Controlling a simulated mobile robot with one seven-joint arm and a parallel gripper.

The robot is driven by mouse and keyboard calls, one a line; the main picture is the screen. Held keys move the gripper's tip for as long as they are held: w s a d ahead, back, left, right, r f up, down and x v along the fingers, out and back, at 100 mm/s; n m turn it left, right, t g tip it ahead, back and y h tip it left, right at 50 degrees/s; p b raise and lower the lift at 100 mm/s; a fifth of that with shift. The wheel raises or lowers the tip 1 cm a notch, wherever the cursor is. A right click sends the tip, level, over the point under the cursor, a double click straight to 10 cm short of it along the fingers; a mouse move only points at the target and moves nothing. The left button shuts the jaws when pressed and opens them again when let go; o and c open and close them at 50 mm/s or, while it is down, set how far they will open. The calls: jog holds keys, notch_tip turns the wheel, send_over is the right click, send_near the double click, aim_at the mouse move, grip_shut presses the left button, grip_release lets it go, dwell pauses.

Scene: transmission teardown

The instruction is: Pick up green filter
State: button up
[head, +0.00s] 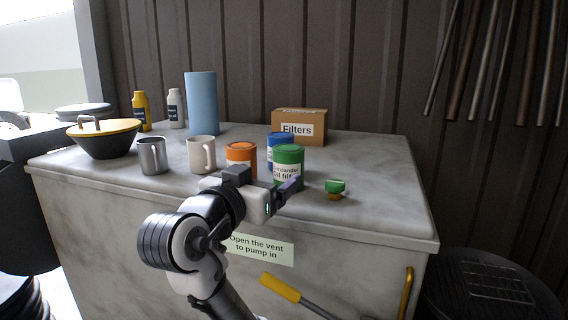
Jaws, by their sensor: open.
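A green filter can (289,165) with a white label stands upright on the counter (374,178), towards the front. My gripper (289,186) is in front of the can's lower part in the picture, with its fingers at the can's lower right. It is open, and nothing shows in it. I cannot tell from this view whether it touches the can. The gripper and wrist hide the can's lower front.
An orange can (241,156) and a blue can (279,148) stand close to the green one. A small green-topped item (335,187) lies to the right. Mugs and a lidded bowl (104,142) stand left. A Filters box (299,127) is behind. The counter's right side is clear.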

aim_at(282, 162)
jog(key=p+x, duration=0.1)
jog(key=x, duration=0.6)
jog(key=shift+w+p, duration=0.15)
jog(key=shift+p, duration=0.2)
jog(key=x, duration=0.1)
jog(key=p+x, duration=0.1)
jog(key=x, duration=0.1)
jog(key=p+x, duration=0.1)
jog(key=shift+w+a, duration=0.2)
jog(key=shift+w, duration=0.3)
jog(key=shift+w+d+f+p, duration=0.2)
jog(key=shift+w+p, duration=0.1)
jog(key=shift+w, duration=0.2)
jog(key=shift+r, duration=0.1)
jog(key=c, duration=1.3)
